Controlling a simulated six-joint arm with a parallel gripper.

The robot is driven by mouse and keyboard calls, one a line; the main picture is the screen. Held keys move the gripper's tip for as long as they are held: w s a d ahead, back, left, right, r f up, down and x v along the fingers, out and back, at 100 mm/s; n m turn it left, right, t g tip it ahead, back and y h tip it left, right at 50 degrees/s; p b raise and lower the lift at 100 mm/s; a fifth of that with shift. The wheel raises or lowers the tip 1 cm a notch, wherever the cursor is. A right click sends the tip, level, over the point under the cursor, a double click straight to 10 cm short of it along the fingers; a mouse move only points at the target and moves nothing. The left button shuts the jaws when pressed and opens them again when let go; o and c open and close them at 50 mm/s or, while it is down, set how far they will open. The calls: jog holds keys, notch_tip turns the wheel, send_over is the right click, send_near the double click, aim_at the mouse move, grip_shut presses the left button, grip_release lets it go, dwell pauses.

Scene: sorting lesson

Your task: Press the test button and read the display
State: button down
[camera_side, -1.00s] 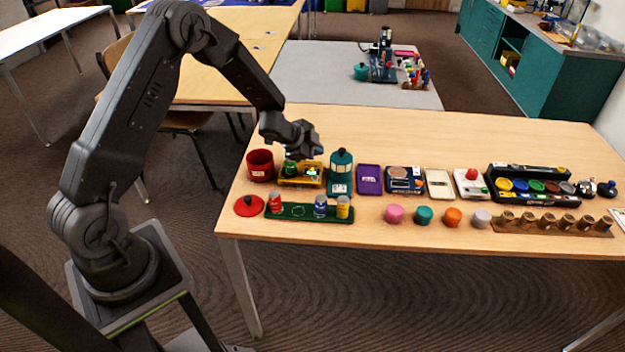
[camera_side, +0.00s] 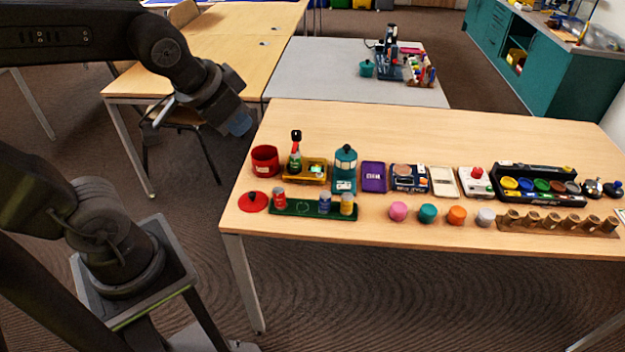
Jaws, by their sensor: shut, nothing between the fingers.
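My gripper (camera_side: 238,123) is shut and empty, held in the air off the table's left end, apart from everything on it. A yellow device (camera_side: 313,180) stands near the left end of the table, with a small pale display (camera_side: 317,169) on it; any reading is too small to make out. A green item (camera_side: 295,160) with a tall black and red top stands at the yellow device's left side. A white box (camera_side: 480,187) with a red button (camera_side: 477,172) stands farther right. I cannot tell which control is the test button.
A red pot (camera_side: 265,160), red lid (camera_side: 253,201), green rack (camera_side: 290,208) with small cylinders, teal lantern-like item (camera_side: 345,165) and purple tray (camera_side: 373,178) crowd the left half. Knobs, a black tray (camera_side: 540,200) and wooden rack (camera_side: 560,224) fill the right. The table's back strip is clear.

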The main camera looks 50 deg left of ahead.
jog(key=shift+h, duration=0.6)
jog(key=s, duration=0.1)
jog(key=s+d, duration=0.2)
jog(key=s, duration=0.1)
jog(key=shift+s+f, duration=0.1)
jog(key=c, duration=1.9)
grip_release()
